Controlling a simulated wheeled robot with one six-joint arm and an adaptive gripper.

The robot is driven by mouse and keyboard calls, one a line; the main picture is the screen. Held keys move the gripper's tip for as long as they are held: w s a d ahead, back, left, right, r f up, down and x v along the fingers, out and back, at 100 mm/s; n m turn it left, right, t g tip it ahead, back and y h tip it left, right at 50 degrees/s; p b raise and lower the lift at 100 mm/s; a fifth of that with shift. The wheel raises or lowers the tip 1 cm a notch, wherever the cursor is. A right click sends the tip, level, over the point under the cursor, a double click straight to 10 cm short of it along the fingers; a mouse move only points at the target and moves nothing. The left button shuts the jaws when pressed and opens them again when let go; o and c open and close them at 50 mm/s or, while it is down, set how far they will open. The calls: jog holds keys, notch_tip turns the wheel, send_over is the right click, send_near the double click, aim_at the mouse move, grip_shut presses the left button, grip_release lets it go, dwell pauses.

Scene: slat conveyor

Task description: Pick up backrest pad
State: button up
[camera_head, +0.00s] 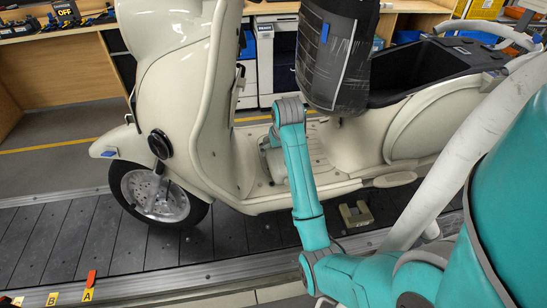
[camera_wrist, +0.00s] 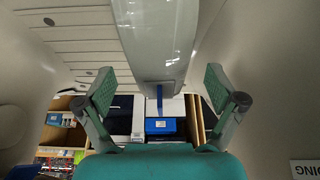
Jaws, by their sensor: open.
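I cannot surely tell which thing is the backrest pad. A black padded piece (camera_head: 335,50) in clear wrap, with a small blue tab, stands upright above the scooter's open seat well in the head view; it may be the scooter's seat. My gripper (camera_wrist: 160,84) is open in the wrist view, its two fingers wide apart. A long pale grey piece (camera_wrist: 162,40) with a blue strip at its end shows between and above the fingers; neither finger visibly touches it. In the head view my teal arm reaches over the scooter's footboard, and the fingertips are not clear.
The cream scooter (camera_head: 210,100) stands on the dark slat conveyor (camera_head: 85,235). Wooden benches (camera_head: 60,75) and a white cabinet (camera_head: 283,60) stand at the back. A small beige block (camera_head: 356,213) lies on the slats.

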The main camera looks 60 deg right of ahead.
jog(key=shift+x, duration=3.65)
jog(key=shift+r, duration=0.15)
jog(key=c, duration=1.5)
